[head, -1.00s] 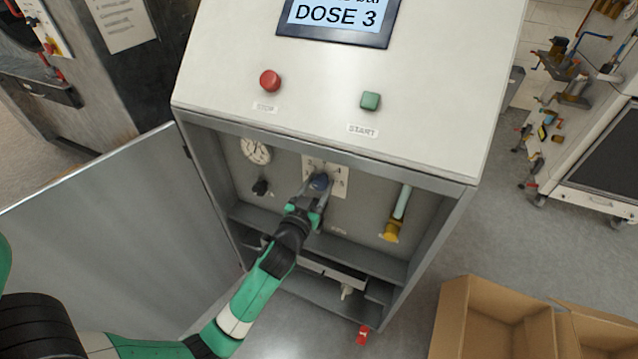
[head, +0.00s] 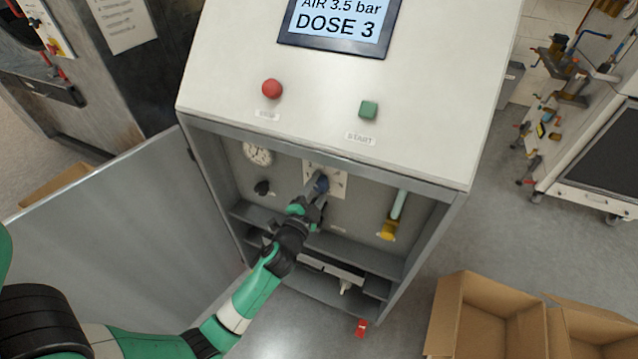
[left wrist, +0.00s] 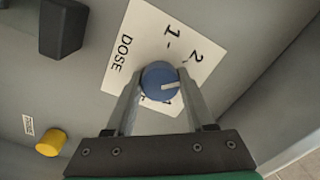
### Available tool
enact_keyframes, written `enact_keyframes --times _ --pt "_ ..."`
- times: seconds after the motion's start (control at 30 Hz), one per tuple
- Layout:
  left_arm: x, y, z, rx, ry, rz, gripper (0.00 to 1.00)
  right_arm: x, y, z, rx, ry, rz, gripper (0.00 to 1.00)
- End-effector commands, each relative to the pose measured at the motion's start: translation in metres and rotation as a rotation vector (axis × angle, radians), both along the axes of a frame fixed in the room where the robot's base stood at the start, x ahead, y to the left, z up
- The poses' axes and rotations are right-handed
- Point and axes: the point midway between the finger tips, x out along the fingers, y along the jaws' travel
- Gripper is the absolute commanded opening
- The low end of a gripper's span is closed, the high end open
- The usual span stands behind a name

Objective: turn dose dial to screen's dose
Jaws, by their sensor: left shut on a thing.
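The blue dose dial (head: 321,184) sits on a white numbered plate (head: 339,191) inside the open cabinet. My left gripper (head: 318,187) is shut on it, one finger on each side, as the left wrist view shows on the dial (left wrist: 160,80). There, the dial's white mark points right, towards the right finger. The plate (left wrist: 148,45) shows "DOSE", 1 and 2; the fingers and dial cover other numbers, so I cannot tell which number the mark meets. The screen (head: 336,24) reads "AIR 3.5 bar" and "DOSE 3". My right gripper is out of view.
The cabinet holds a gauge (head: 257,153), a black knob (head: 262,188) and a yellow-ended tube (head: 389,229). Red stop (head: 272,89) and green start (head: 368,110) buttons are above. The open door (head: 115,240) stands left; cardboard boxes (head: 490,320) stand right.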

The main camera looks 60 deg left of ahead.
Motion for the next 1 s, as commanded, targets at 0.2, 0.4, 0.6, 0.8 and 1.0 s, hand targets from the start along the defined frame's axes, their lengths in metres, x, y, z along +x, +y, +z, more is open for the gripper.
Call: enact_keyframes --times 0.2,0.4,0.6,0.8,1.0 --pt "0.0 0.0 0.002 0.153 0.135 0.0 0.0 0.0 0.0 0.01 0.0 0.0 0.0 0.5" --pt "0.0 0.0 0.002 0.292 0.256 0.0 0.0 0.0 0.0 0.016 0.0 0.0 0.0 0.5" --pt "0.0 0.0 0.001 0.41 0.359 0.0 0.0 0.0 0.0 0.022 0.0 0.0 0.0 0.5" --pt "0.0 0.0 0.001 0.493 0.431 0.001 0.0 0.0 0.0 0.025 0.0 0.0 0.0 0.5" --pt "0.0 0.0 0.0 0.536 0.468 0.0 0.0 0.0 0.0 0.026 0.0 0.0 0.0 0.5"
